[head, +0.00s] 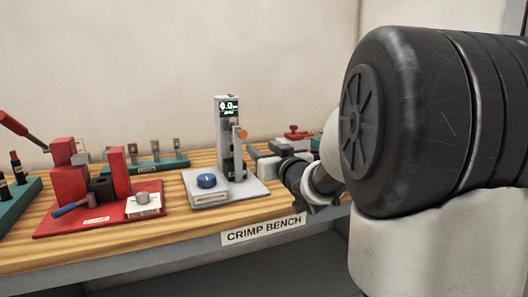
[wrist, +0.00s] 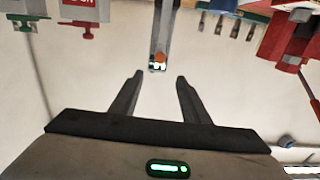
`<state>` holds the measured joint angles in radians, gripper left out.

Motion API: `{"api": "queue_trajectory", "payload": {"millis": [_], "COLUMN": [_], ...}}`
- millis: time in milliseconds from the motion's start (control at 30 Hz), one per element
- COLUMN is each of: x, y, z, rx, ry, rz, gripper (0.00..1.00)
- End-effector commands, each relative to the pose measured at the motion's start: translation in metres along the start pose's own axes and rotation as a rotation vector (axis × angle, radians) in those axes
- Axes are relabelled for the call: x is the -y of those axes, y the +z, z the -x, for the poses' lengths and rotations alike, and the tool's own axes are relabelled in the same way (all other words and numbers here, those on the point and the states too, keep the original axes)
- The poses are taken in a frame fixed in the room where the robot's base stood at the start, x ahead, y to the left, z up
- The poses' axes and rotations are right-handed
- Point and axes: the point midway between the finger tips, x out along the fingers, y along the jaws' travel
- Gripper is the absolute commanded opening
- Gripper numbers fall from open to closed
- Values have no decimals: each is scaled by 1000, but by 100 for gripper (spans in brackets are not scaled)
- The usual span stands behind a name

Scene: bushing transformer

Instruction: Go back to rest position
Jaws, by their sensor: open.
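My gripper (wrist: 160,76) shows in the wrist view with its two dark fingers apart and nothing between them. In the head view my gripper (head: 258,153) is partly hidden by my own arm, just right of a grey tester column (head: 227,118) with a lit display. Whether it touches the column cannot be told there. In the wrist view the column (wrist: 161,30) appears upside down beyond the fingertips, with a gap between, and its orange knob lies near its display end.
The tester's base carries a blue button (head: 207,180). A red press (head: 70,170) with a raised lever stands at left on a red plate. A green rack (head: 150,165) holds several terminals. A red clamp (head: 297,132) sits behind my gripper. The wooden bench (head: 180,232) is bare along its front.

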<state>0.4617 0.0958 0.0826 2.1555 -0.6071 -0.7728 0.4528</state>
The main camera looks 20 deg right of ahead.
Motion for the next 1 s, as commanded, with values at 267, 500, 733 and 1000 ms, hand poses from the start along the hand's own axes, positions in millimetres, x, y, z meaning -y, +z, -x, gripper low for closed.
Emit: {"api": "queue_trajectory", "payload": {"millis": [267, 500, 733, 1000], "x": [1, 1, 15, 107], "y": [0, 0, -4, 18], "z": [-1, -1, 3, 85], "rx": [0, 0, 41, 426], "ry": [0, 0, 18, 103], "rz": [0, 0, -2, -55], "gripper": [42, 42, 42, 42]}}
